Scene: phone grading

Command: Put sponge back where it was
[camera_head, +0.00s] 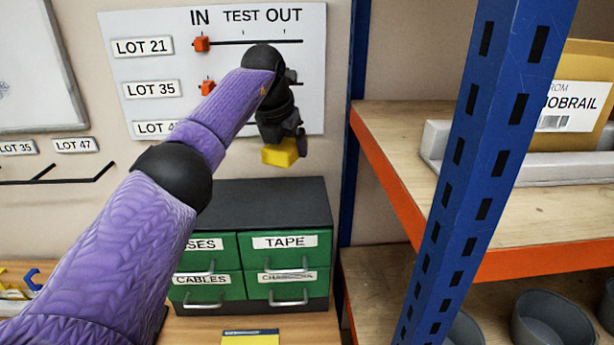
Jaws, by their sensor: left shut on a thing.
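A yellow sponge (281,153) shows in the head view just below the lower right part of the white lot board. My left gripper (292,143) is shut on the sponge and holds it in the air, above the drawer cabinet. My purple left arm comes in from the lower left and covers part of the board and the cabinet. A flat yellow item (250,339) with a dark edge lies on the wooden worktop at the bottom; it is cut off by the frame. My right gripper is not in view.
The green drawer cabinet (262,195) stands on the worktop (205,325) below the sponge. A blue rack post (480,150) and wooden shelves (390,130) stand at the right. A grey tray (540,172) holds an envelope. Grey bowls (550,325) sit lower.

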